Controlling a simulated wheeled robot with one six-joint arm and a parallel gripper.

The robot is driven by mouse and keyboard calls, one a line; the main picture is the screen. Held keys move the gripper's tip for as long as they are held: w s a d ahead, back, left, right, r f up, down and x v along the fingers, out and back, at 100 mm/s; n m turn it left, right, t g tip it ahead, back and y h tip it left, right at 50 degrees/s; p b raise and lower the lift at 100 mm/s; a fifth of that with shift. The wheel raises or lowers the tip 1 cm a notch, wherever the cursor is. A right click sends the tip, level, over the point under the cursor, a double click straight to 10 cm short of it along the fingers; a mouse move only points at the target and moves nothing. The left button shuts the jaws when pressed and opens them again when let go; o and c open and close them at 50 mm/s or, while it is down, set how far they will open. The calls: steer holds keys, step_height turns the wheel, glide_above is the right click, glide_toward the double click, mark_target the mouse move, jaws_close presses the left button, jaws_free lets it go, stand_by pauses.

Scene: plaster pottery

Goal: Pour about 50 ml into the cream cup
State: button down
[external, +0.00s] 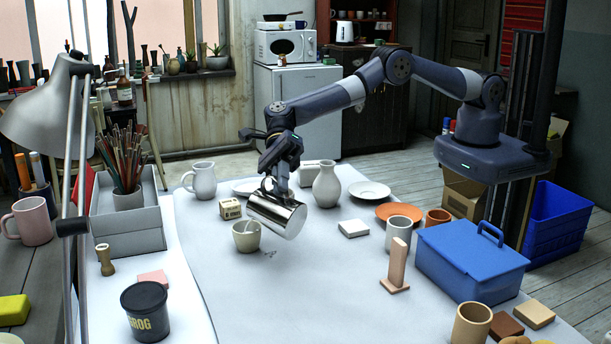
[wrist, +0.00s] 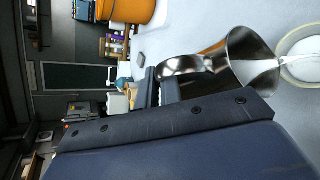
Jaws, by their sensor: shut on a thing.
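A shiny metal jug (external: 277,214) is tilted far over to the left, its mouth at the cream cup (external: 246,237). My gripper (external: 272,183) is shut on the jug's handle, which also shows in the wrist view (wrist: 186,64). In the wrist view, white liquid lies in the mouth of the jug (wrist: 238,52) and reaches its lip beside the cream cup (wrist: 287,45). White shows inside the cup; its exact level cannot be told. The cup stands upright on the pale table cover.
A small labelled box (external: 230,208) stands just behind the cup. A white pitcher (external: 202,180) and a pale vase (external: 327,185) stand further back. A white block (external: 353,228) lies to the right. The cover in front is mostly clear, with small dark marks near the cup.

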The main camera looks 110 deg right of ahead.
mark_target(302, 204)
steer(key=shift+s+a+r, duration=0.15)
steer(key=shift+s+a, duration=0.25)
steer(key=shift+a, duration=0.05)
steer(key=shift+f, duration=0.25)
steer(key=shift+s+a+f+n+h, duration=0.15)
steer(key=shift+s+a+n+h, duration=0.15)
steer(key=shift+s+a+h, duration=0.1)
steer(key=shift+s+a+f+n+t+h, duration=0.25)
steer(key=shift+s+a+f+h, duration=0.1)
steer(key=shift+f, duration=0.1)
steer(key=shift+s+a+f+n+t+h, duration=0.15)
steer(key=shift+s+a+f+n+h, duration=0.1)
steer(key=shift+a+f+h, duration=0.15)
steer(key=shift+s+a+f+n+t+h+b, duration=0.2)
steer(key=shift+s+f+n+t+h+b, duration=0.15)
steer(key=shift+f+n+h, duration=0.3)
steer(key=shift+f, duration=0.15)
